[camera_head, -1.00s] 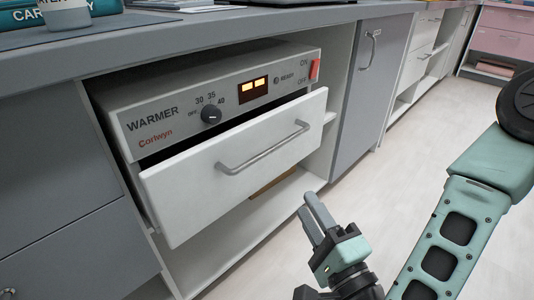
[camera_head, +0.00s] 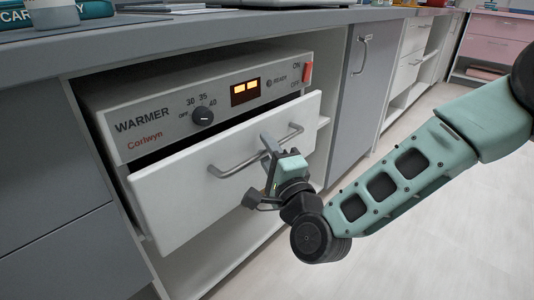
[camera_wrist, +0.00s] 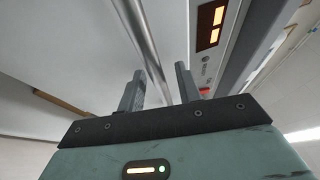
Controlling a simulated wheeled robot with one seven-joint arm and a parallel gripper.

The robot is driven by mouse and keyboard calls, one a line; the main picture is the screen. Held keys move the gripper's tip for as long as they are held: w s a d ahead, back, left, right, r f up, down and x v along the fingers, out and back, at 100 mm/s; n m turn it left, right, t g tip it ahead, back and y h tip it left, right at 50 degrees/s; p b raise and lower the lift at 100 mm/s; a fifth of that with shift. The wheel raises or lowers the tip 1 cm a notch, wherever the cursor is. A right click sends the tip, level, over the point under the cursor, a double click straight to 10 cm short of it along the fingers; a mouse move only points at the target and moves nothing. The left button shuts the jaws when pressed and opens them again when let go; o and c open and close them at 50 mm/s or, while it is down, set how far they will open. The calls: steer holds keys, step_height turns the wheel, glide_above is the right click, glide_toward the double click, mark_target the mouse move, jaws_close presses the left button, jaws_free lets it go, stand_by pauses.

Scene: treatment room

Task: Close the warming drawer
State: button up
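The warming drawer (camera_head: 180,206) has a white front with a grey bar handle (camera_head: 233,165). It stands partly pulled out, with a dark gap above it under the warmer's control panel (camera_head: 165,125). My gripper (camera_head: 267,145) is at the drawer front, by the right half of the handle. In the wrist view my gripper's two fingers (camera_wrist: 159,88) are apart, and the handle bar (camera_wrist: 146,45) runs between or just beyond them. Nothing is gripped there, and I cannot tell whether the fingers touch the bar.
The warmer sits in a grey cabinet under a grey counter (camera_head: 200,32). A grey cupboard door (camera_head: 350,100) is to the right, with pink drawers (camera_head: 495,45) farther back. An open white shelf space lies below the drawer. The floor (camera_head: 430,240) at right is clear.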

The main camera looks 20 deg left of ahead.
mark_target(253, 146)
steer(key=shift+a, duration=0.1)
jaws_close()
steer(key=shift+w+a+r, duration=0.1)
steer(key=shift+w+a, duration=0.2)
steer(key=shift+a, duration=0.35)
steer(key=shift+w+a+f, duration=0.1)
steer(key=shift+w+a, duration=0.2)
steer(key=shift+a, duration=0.35)
steer(key=shift+w+a+r, duration=0.1)
steer(key=shift+w+a, duration=0.2)
steer(key=shift+a, duration=0.35)
jaws_free()
steer(key=shift+s, duration=0.1)
steer(key=p+v, duration=0.3)
steer(key=v, duration=1.4)
steer(key=shift+p, duration=0.4)
steer(key=shift+s, duration=0.1)
